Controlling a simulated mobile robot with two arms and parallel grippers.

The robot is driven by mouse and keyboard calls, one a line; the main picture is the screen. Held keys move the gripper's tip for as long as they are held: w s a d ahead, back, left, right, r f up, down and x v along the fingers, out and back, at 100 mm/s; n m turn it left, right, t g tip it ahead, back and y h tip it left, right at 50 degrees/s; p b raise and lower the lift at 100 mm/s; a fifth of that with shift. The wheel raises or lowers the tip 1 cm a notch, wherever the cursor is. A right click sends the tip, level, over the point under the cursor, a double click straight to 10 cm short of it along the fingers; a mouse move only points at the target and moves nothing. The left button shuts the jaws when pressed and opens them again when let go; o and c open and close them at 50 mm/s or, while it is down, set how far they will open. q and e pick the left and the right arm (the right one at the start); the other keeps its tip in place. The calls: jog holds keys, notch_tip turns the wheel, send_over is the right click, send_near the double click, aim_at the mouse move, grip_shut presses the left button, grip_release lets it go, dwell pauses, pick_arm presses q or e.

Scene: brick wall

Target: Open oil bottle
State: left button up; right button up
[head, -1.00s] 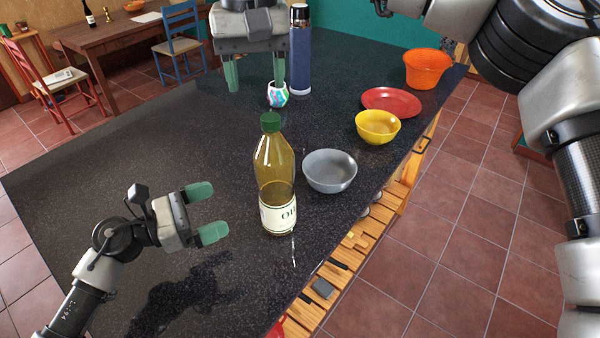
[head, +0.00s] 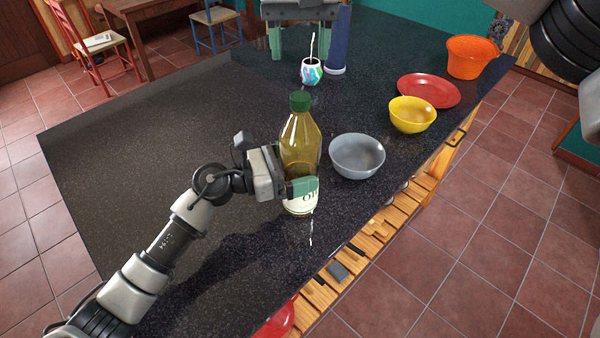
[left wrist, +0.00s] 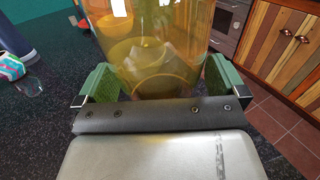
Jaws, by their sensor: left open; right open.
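The oil bottle (head: 300,140), yellow-green with a dark green cap (head: 300,102) and a white label, stands upright on the dark counter. The cap is on its neck. My left gripper (head: 301,180) is at the bottle's lower body from the left, one green finger in front of it, the other hidden behind it. In the left wrist view the open fingers (left wrist: 161,82) stand on either side of the bottle (left wrist: 155,45), with no clear grip on it. My right gripper (head: 290,44) is open and empty at the far side of the counter, pointing down, away from the cap.
A grey bowl (head: 357,157) stands just right of the bottle. A yellow bowl (head: 412,115), red plate (head: 429,90) and orange pot (head: 471,57) line the right edge. A colourful cup (head: 311,72) and blue flask (head: 340,38) stand near my right gripper. The counter's left (head: 140,140) is clear.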

pick_arm(q)
jog(key=shift+w+d, duration=0.15)
jog(key=shift+d, duration=0.15)
pick_arm(e)
jog(key=shift+d, duration=0.1)
